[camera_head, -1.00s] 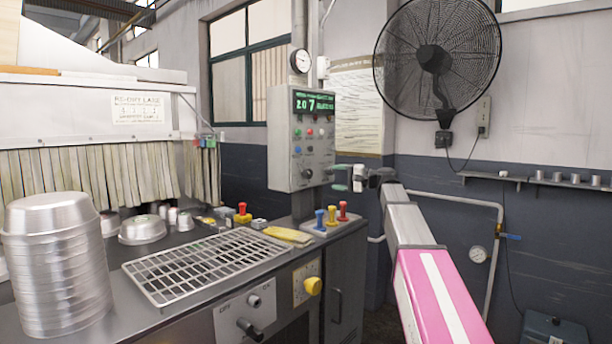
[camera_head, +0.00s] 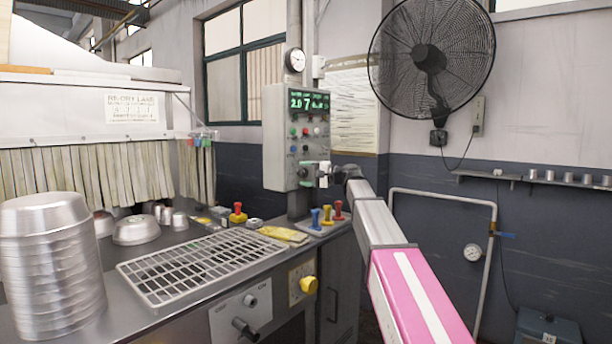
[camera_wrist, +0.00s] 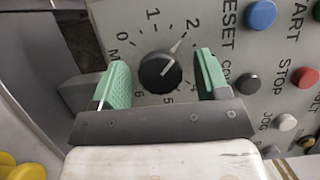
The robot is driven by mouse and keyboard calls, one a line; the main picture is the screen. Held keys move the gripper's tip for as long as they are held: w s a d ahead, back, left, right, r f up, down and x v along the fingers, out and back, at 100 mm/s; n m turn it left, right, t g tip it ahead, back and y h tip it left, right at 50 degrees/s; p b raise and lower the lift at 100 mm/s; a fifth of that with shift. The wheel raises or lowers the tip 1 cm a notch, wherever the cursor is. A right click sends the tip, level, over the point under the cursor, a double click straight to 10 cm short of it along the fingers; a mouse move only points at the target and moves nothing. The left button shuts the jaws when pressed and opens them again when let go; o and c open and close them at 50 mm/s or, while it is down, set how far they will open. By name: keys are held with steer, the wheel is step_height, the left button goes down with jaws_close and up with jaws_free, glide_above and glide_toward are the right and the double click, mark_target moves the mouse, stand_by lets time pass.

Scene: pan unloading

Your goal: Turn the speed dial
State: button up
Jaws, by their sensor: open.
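The speed dial is a round black knob (camera_wrist: 160,72) with a pale pointer line, on a grey panel with a numbered scale around it. In the wrist view the pointer aims up and right, near the 2. My gripper (camera_wrist: 160,80) is open, with one green finger pad on each side of the knob and a gap to both. In the head view my gripper (camera_head: 314,173) is at the lower part of the grey control box (camera_head: 277,140) and hides the dial there. The box has a lit green display (camera_head: 309,101).
Coloured buttons, among them blue (camera_wrist: 261,14) and red (camera_wrist: 305,77), lie to the right of the gripper. Below the box stand blue, yellow and red levers (camera_head: 327,215). A metal grate (camera_head: 205,265) and a stack of pans (camera_head: 50,260) are on the counter.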

steer(key=c, duration=0.9)
steer(key=shift+n, duration=0.3)
steer(key=n+h, duration=0.2)
steer(key=n, duration=0.1)
steer(key=shift+n, duration=0.3)
steer(key=shift+n+h, duration=0.7)
steer(key=shift+n, duration=0.8)
steer(key=shift+r+t, duration=0.1)
steer(key=shift+t, duration=0.2)
steer(key=o, duration=0.9)
